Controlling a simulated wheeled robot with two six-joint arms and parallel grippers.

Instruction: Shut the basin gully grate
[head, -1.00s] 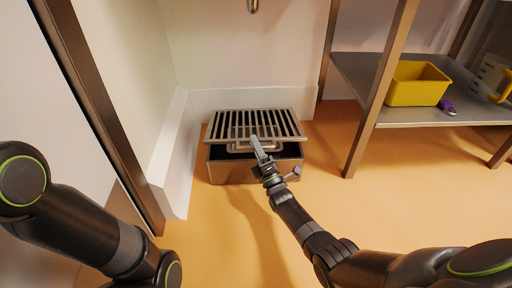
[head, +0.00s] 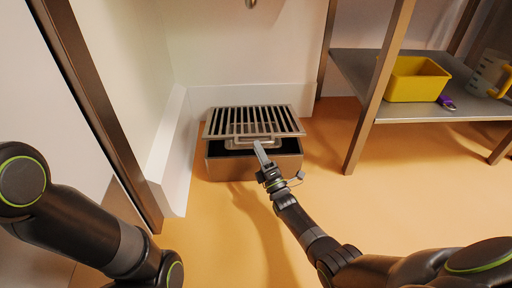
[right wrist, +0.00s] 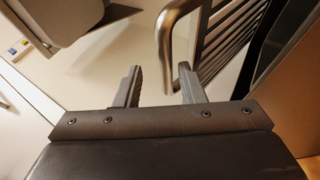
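The gully grate (head: 254,121), a slatted metal panel, stands partly open over a metal basin box (head: 255,167). Its front edge is raised above the box, and a dark gap shows beneath. A metal loop handle (head: 270,141) is at the front edge. My right gripper (head: 259,148) is at this handle. In the right wrist view the right gripper (right wrist: 160,82) is open, with its two fingers apart. The handle (right wrist: 168,38) lies just beyond the fingertips, close to the finger on the right; contact cannot be told. My left arm shows, but its gripper is out of view.
A steel shelf (head: 345,75) at the right holds a yellow bin (head: 417,80), a purple-handled item (head: 446,102) and a clear jug (head: 488,72). A shelf leg (head: 378,90) stands right of the box. White walls close the back and left. The orange floor in front is clear.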

